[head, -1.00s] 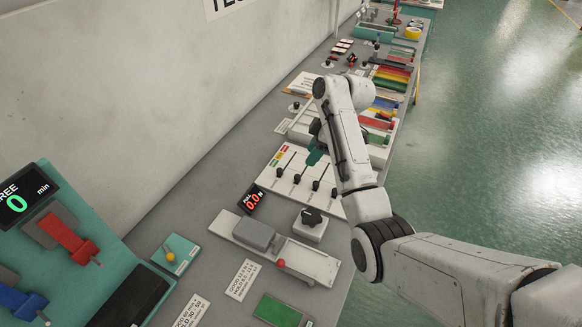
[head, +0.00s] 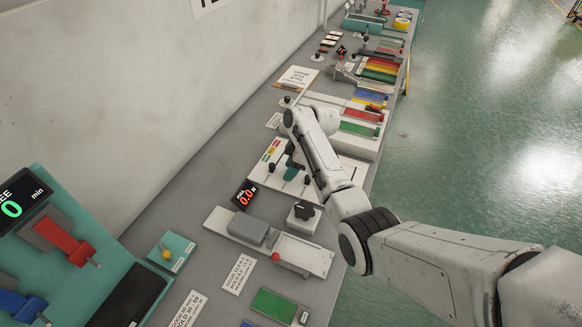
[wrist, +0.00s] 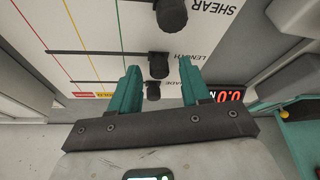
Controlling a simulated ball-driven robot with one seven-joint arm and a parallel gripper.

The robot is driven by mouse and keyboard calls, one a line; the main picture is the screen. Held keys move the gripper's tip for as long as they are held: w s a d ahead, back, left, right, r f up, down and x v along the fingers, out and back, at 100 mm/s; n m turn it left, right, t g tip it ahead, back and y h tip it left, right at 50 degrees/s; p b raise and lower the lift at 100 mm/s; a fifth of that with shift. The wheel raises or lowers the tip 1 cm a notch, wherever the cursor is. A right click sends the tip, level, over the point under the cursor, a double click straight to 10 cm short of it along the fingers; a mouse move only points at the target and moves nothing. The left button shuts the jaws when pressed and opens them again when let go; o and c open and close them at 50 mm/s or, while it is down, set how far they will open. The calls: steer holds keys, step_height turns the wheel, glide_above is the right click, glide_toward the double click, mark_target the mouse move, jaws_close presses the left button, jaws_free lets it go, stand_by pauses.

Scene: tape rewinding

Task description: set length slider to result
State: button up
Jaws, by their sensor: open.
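The white slider panel (head: 257,185) lies on the bench, with thin tracks and dark knobs. In the wrist view, the LENGTH label (wrist: 196,56) stands beside the middle track, and a black knob (wrist: 159,66), which looks like the length slider, sits at that end. The SHEAR knob (wrist: 171,15) is above it, and another knob (wrist: 153,90) by a label ending in "ADE" is below. My gripper (wrist: 160,70) is open and empty. Its teal fingers appear on either side of the length knob; contact and height are unclear. In the head view, my gripper (head: 292,170) is over the panel, partly hiding it.
A pull display (head: 245,195) reads 0.0 N. A black rotary knob (head: 304,210) and a sled with a grey block (head: 247,229) stand nearer. A tray with red and green strips (head: 358,128) lies beyond the panel. Coloured marks (wrist: 100,94) sit at the tracks' far end.

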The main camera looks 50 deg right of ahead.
jaws_close()
stand_by(0.3)
stand_by(0.3)
